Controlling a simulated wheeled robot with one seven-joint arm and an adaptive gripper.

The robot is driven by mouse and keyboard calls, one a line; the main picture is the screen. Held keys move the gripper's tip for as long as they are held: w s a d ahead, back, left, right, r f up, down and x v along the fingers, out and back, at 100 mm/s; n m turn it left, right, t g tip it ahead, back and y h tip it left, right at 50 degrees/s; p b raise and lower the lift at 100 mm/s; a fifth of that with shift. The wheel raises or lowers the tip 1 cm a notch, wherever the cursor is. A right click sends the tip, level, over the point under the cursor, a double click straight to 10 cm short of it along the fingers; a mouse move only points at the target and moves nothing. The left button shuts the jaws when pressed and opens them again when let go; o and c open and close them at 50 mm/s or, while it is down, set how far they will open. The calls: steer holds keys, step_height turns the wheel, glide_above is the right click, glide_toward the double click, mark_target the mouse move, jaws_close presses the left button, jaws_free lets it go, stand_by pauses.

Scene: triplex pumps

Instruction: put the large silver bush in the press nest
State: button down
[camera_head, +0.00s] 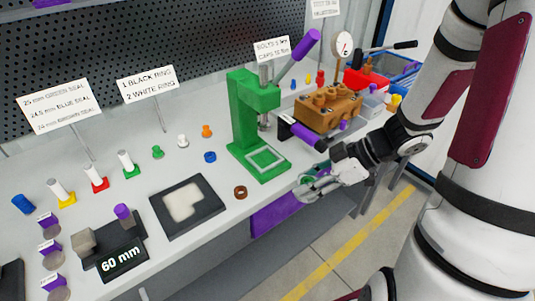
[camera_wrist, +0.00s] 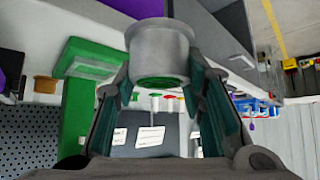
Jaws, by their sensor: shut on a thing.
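The large silver bush (camera_wrist: 160,48) is a flanged grey cylinder between the fingertips of my gripper (camera_wrist: 161,80) in the wrist view. Its wide flange points away from my palm, and some green shows at its near end. In the head view my gripper (camera_head: 308,187) is at the front edge of the bench, right of and nearer than the press; the bush is hard to make out there. The green press (camera_head: 250,105) stands on the bench, its square, pale-rimmed nest (camera_head: 265,159) empty on the base. In the wrist view the press (camera_wrist: 78,105) is left of the bush.
A brown pump block (camera_head: 328,108) stands right of the press. A brown ring (camera_head: 240,192) and a dark tray (camera_head: 157,222) lie left of the nest. Several coloured seals and a 60 mm block (camera_head: 122,259) are farther left. A purple panel (camera_head: 280,208) hangs below the bench edge.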

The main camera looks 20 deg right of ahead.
steer(key=w+a, duration=0.1)
steer(key=w, duration=0.4)
steer(key=w+a+b, duration=0.1)
steer(key=w+a, duration=0.1)
steer(key=w, duration=0.3)
steer(key=w+a+b, duration=0.1)
steer(key=w+a, duration=0.1)
steer(key=w, duration=0.4)
steer(key=shift+a, duration=0.15)
steer(key=shift+w+f, duration=0.15)
steer(key=shift+f, duration=0.6)
steer(key=shift+f, duration=0.1)
steer(key=c, duration=1.3)
jaws_free()
steer(key=p+v, duration=0.2)
steer(key=v, duration=1)
